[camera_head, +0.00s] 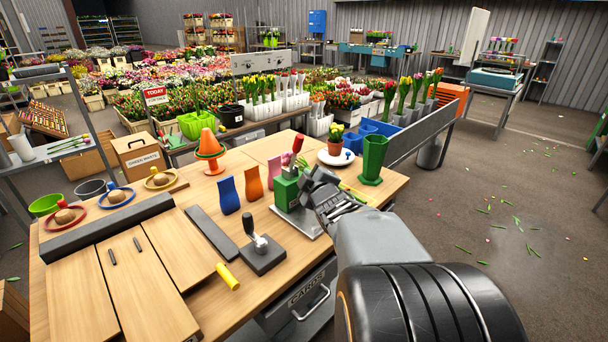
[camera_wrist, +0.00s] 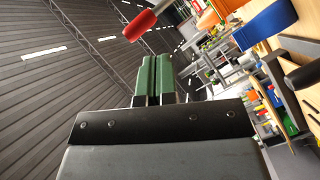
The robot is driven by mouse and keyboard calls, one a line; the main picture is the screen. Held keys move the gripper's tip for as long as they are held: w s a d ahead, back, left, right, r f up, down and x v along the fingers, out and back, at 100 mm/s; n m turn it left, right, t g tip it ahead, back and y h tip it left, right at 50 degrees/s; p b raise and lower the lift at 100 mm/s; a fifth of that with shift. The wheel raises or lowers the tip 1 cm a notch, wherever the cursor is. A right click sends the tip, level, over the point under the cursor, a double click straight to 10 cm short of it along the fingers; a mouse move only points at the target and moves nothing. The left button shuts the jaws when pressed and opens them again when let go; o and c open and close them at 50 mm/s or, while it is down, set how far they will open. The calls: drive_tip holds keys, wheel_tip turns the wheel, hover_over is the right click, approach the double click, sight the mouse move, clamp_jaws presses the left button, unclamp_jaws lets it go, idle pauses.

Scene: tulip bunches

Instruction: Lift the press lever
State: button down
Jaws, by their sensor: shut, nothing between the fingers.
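The green press (camera_head: 285,188) stands on a pale metal base plate near the right front of the wooden table. Its lever has a red handle (camera_head: 297,143), raised at a slant above the press. In the wrist view the red handle (camera_wrist: 139,26) shows at the upper left, apart from my gripper. My gripper (camera_head: 318,182) is shut and empty, just right of the press and below the handle. My gripper hides part of the press.
A green vase (camera_head: 373,158) and a white plate with a potted plant (camera_head: 335,141) stand behind and to the right. Blue (camera_head: 228,195) and orange (camera_head: 253,183) bags stand left of the press. A black-handled lever block (camera_head: 262,253) lies in front.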

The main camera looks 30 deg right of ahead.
sight(301, 147)
drive_tip(key=s+d+f+n+t+y+b, duration=0.35)
drive_tip(key=d+n+t+b, duration=0.2)
drive_tip(key=n, duration=0.35)
drive_tip(key=shift+t+y, duration=0.25)
drive_tip(key=shift+y, duration=0.2)
drive_tip(key=x, duration=0.4)
drive_tip(key=p+x, duration=0.1)
drive_tip(key=x, duration=0.4)
drive_tip(key=a+p+x, duration=0.1)
drive_tip(key=x, duration=0.4)
drive_tip(key=shift+w+f, duration=0.2)
drive_tip(key=shift+d+r, duration=0.1)
drive_tip(key=shift+d, duration=0.05)
